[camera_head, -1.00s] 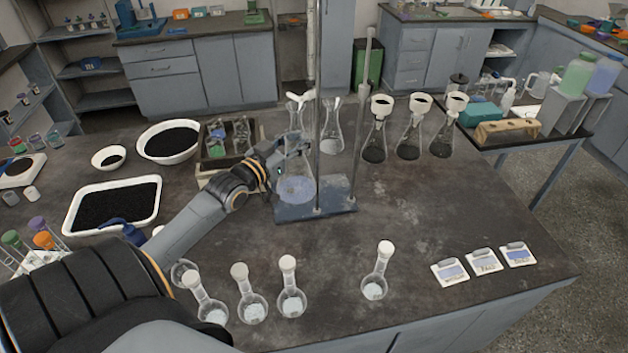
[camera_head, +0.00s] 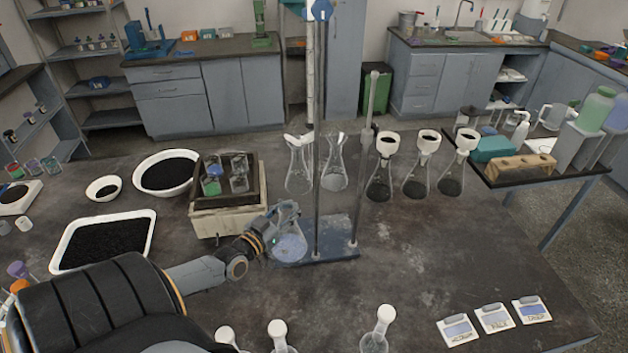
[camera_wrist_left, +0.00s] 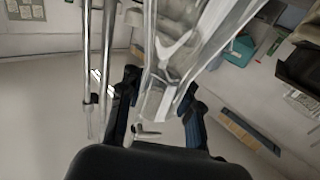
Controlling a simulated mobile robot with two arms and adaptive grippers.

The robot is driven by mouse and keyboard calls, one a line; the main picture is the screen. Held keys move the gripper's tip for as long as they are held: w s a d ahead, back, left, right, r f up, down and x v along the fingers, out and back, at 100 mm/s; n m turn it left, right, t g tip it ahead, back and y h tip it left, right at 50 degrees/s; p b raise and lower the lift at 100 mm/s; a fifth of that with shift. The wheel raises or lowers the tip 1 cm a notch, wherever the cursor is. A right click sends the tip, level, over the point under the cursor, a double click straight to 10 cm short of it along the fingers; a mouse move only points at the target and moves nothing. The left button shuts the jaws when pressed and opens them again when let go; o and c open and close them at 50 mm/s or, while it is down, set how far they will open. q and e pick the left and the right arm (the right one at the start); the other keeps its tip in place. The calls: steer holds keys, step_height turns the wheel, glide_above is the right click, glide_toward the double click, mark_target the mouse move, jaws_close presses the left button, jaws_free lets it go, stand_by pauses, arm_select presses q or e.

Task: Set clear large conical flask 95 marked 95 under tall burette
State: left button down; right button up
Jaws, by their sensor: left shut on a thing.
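My left gripper (camera_head: 287,212) is shut on a clear conical flask (camera_head: 289,248), held by its upper part. The flask's wide, bluish-looking bottom is over or on the left end of the stand's dark blue base plate (camera_head: 340,252); I cannot tell whether it touches. The number on it is not readable. The tall burette (camera_head: 310,75) rises beside a metal rod, with a blue clamp at the top. In the left wrist view, the fingers (camera_wrist_left: 160,105) close around clear glass (camera_wrist_left: 175,60), and thin upright tubes (camera_wrist_left: 87,60) stand to its left. My right gripper is not in view.
Two clear flasks (camera_head: 335,170) stand behind the stand. Several flasks with dark contents and white funnels (camera_head: 421,180) stand to the right. A box of jars (camera_head: 228,215) is close behind my left wrist. White-stoppered flasks (camera_head: 375,335) stand at the front. The table's right middle is clear.

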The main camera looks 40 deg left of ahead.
mark_target(288, 229)
arm_select(q)
steer(key=w+a+f+b, duration=0.1)
steer(key=w+f+b, duration=0.2)
steer(key=w+b, duration=0.6)
steer(key=shift+w+a+f, duration=0.15)
steer(key=shift+w+f, duration=0.1)
steer(key=shift+w, duration=0.75)
steer(key=shift+f, duration=0.1)
steer(key=c, duration=0.9)
jaws_free()
steer(key=shift+c, duration=0.2)
steer(key=s, duration=0.3)
steer(key=s+d, duration=0.1)
steer(key=s, duration=0.7)
steer(key=shift+d+p, duration=0.15)
steer(key=shift+p, duration=0.25)
steer(key=shift+s, duration=0.55)
